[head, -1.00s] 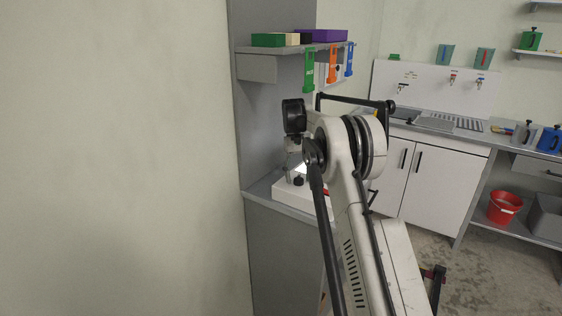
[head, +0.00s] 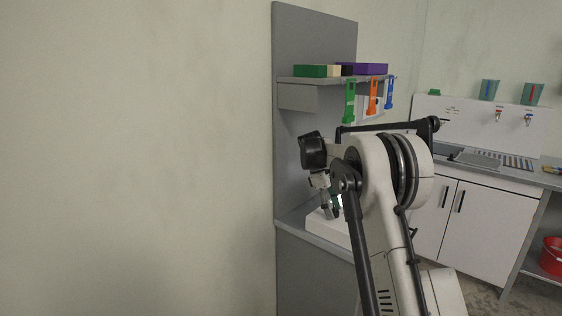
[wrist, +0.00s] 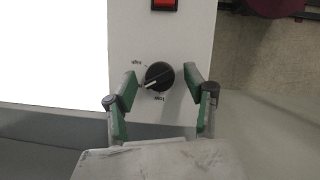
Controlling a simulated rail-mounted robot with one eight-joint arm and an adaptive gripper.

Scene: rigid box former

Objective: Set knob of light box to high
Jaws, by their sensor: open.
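The light box (wrist: 186,40) has a white casing and a bright lit panel at left in the wrist view. Its black round knob (wrist: 159,74) has a white pointer line aimed to the lower left. Small marks stand at the knob's upper left and below it, too small and turned to read surely. My gripper (wrist: 160,84) is open, with one green-padded finger on each side of the knob and visible gaps between. In the head view the light box (head: 325,228) is partly hidden by my arm, and my gripper (head: 332,206) is down close to it.
A red switch (wrist: 165,4) sits on the casing beyond the knob. A shelf (head: 299,80) with coloured boxes and hanging tags is above the light box. A sink counter (head: 478,170) is to the right. A plain wall fills the left.

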